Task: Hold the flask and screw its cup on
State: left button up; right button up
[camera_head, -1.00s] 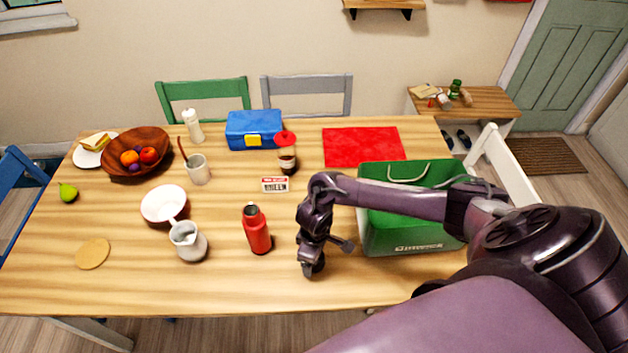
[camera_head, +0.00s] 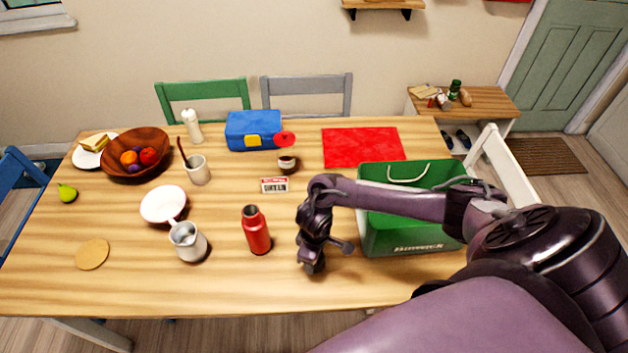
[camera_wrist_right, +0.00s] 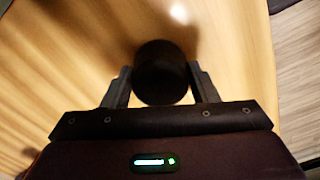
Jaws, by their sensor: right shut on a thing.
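The red flask (camera_head: 256,232) stands upright on the table in the head view, its dark neck bare at the top. My right gripper (camera_head: 312,268) is just right of the flask, low over the table and apart from it. In the right wrist view, the right gripper (camera_wrist_right: 160,88) is shut on a dark round cup (camera_wrist_right: 160,72), seen end-on between the two fingers. The cup is mostly hidden by the gripper in the head view, and I cannot tell its gap to the table. My left gripper is not in view.
A green bag (camera_head: 410,240) stands right of my right gripper, partly behind my arm. A white jug (camera_head: 188,243) and a bowl (camera_head: 164,203) stand left of the flask. A small label box (camera_head: 274,185) lies behind it.

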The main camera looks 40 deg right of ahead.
jog(key=shift+r, duration=0.15)
notch_tip(320, 180, up, 8)
jog(key=shift+w+f+p, duration=0.1)
jog(key=shift+p, duration=0.3)
notch_tip(320, 180, up, 12)
jog(key=p, duration=0.5)
